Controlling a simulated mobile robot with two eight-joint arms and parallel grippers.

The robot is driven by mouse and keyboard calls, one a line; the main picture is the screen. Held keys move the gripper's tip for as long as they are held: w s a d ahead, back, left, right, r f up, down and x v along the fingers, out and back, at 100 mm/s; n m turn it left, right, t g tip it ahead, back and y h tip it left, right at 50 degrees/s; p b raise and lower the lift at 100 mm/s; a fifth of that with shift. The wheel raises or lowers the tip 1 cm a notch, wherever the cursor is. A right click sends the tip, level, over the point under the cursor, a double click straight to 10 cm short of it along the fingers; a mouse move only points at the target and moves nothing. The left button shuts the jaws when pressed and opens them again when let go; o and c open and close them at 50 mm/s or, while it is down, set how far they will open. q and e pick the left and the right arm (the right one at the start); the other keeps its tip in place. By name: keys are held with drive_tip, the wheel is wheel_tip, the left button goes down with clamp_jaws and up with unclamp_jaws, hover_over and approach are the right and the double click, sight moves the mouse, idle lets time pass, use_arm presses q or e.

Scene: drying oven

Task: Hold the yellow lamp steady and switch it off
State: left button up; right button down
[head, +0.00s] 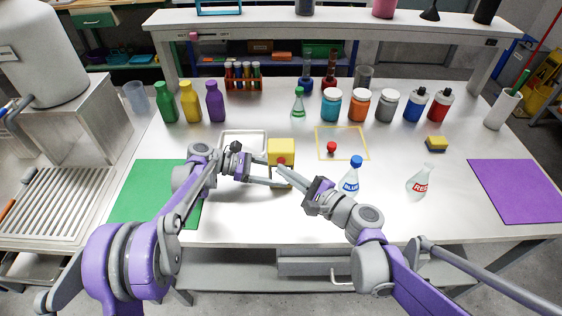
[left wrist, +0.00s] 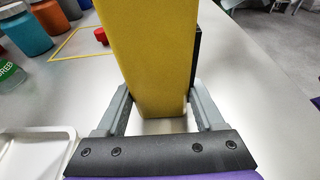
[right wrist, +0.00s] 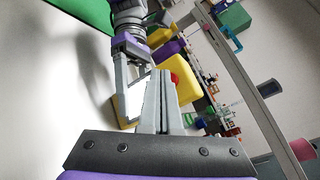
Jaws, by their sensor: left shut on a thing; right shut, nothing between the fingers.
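The yellow lamp (head: 281,147) stands upright near the middle of the white table. My left gripper (head: 272,176) is shut on the lamp's body from the left. In the left wrist view the yellow lamp (left wrist: 158,50) fills the space between the fingers. My right gripper (head: 281,171) is shut and empty, its tips close in front of the lamp just below the switch. In the right wrist view the red switch (right wrist: 175,77) shows beside the fingertips; contact is unclear.
A blue-capped flask (head: 352,178) stands right of my right gripper, with a red-labelled flask (head: 420,181) farther right. A white tray (head: 243,136) lies behind my left gripper. A red knob-like object (head: 331,147) sits in a yellow outline. Bottles and jars line the back.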

drive_tip(key=shift+w, duration=0.35)
idle(0.3)
drive_tip(key=shift+s, duration=0.5)
drive_tip(key=shift+s, duration=0.1)
use_arm(q)
drive_tip(key=o, duration=1)
use_arm(e)
drive_tip(key=s, duration=0.5)
drive_tip(key=shift+s, duration=0.4)
use_arm(q)
drive_tip(key=shift+a, duration=0.1)
